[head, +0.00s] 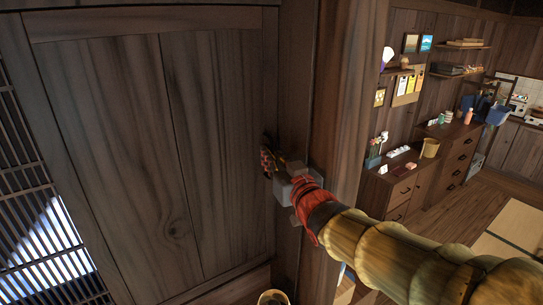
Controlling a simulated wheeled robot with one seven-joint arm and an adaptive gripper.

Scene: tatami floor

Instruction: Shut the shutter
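The wooden shutter (135,150), made of dark vertical boards in a frame, fills the left and middle of the head view. A barred lattice window (50,235) with bright light behind it shows at its left side. My gripper (268,160) is at the right edge of the shutter, close to the thick wooden post. The fingertips look near or against the shutter's edge; I cannot tell whether they touch it. The finger gap is too small and dark to make out. My arm reaches in from the lower right.
A thick wooden post (338,110) stands just right of my gripper. A round container (273,297) stands at the bottom edge. Open floor (465,215) lies at the right.

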